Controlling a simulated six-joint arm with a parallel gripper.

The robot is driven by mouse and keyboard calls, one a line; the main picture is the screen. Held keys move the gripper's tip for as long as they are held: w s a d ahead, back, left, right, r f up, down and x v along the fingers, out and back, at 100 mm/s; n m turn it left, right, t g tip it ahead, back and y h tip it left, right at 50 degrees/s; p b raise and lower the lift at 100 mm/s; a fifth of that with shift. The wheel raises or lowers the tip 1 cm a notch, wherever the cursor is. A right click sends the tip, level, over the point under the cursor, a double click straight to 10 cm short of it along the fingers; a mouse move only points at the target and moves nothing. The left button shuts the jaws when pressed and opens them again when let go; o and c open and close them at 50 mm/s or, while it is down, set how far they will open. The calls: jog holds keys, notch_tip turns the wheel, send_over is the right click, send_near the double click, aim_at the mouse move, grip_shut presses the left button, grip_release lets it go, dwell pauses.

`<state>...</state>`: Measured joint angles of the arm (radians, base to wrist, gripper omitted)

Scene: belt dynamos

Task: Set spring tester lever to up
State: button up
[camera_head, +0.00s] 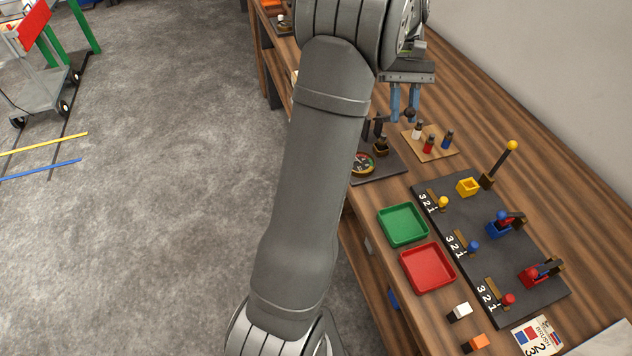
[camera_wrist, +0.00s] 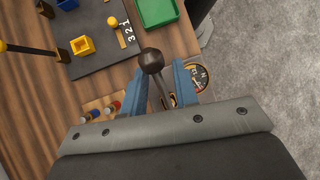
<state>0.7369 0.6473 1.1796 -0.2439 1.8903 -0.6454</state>
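The spring tester has a dark base plate (camera_head: 385,168) with a round dial gauge (camera_head: 362,163) on the table. The gauge also shows in the wrist view (camera_wrist: 202,79). Gaps show between rod and fingers, so no grip is visible. The lever's foot is partly hidden by my gripper. In the head view my gripper (camera_head: 404,110) points down.
A wooden board (camera_head: 440,153) with several coloured pegs lies beside the tester. A dark panel (camera_head: 455,215) with yellow, blue and red levers and numbered sliders lies nearer. Green (camera_head: 402,225) and red (camera_head: 428,268) trays stand along the table's left edge.

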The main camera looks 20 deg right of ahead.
jog(key=s+f+t, duration=0.5)
jog(key=f+t, duration=0.2)
jog(key=f, duration=0.1)
jog(key=v, duration=1.7)
jog(key=w+a+r+n+g+h, duration=0.3)
jog(key=w+a+n+h, duration=0.4)
jog(key=w+a+n, duration=0.55)
jog(key=d+x, duration=0.1)
jog(key=x, duration=1)
jog(key=v, duration=1.1)
jog(key=s+a+f+m+t+y, duration=0.1)
jog(key=s+a+f+m+t, duration=0.2)
jog(key=s+a+f+m, duration=0.4)
jog(key=s+a+f+m+t, duration=0.4)
jog(key=s+a+f+m, duration=0.3)
jog(key=s+a, duration=0.5)
jog(key=shift+s+a+m+t+y, duration=0.35)
jog(key=shift+s+m+y, duration=0.1)
jog(key=shift+s, duration=1.3)
jog(key=shift+f, duration=0.1)
